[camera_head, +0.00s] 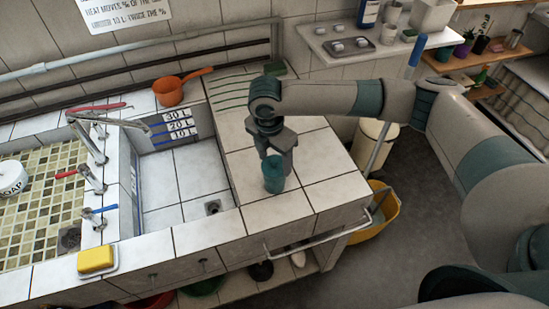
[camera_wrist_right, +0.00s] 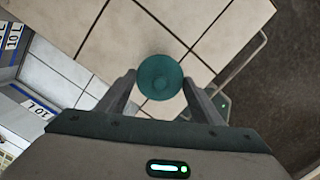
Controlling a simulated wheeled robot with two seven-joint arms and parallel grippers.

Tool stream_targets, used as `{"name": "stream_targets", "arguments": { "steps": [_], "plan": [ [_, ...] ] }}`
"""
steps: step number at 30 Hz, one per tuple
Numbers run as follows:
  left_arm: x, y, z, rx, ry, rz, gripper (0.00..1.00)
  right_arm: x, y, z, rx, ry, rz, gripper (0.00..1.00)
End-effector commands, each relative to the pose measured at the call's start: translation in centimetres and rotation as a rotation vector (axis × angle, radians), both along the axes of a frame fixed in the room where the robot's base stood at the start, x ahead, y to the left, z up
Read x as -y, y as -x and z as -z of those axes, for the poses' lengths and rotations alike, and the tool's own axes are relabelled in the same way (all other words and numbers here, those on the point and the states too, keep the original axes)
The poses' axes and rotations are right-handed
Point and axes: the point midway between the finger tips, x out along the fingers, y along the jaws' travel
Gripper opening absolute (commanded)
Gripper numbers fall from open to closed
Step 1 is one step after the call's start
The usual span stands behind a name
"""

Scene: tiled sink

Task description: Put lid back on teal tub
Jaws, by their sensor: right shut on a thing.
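The teal tub (camera_head: 273,180) stands upright on the white tiled counter to the right of the sink basin. My right gripper (camera_head: 275,155) points down over the tub and is shut on the lid; the fingers (camera_wrist_right: 160,88) also show in the right wrist view. The lid covers the tub from above. I cannot tell whether the lid rests on the rim or is slightly above it. My left gripper is not in view.
The sink basin (camera_head: 185,190) opens to the left, with an orange ladle (camera_head: 180,86) behind it. A yellow sponge (camera_head: 97,260) lies at the front left. A metal rail (camera_head: 320,234) runs along the counter's front edge. A yellow bucket (camera_head: 380,218) stands on the floor at right.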

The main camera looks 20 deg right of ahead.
Motion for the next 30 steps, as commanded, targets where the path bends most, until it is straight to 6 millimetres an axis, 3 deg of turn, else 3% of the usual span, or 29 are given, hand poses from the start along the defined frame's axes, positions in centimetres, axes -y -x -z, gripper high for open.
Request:
{"name": "stream_targets", "arguments": {
  "steps": [30],
  "plan": [
    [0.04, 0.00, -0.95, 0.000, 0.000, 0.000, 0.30, -0.02, 0.00, 0.03, 0.000, 0.000, 0.000, 0.39]
  ]
}}
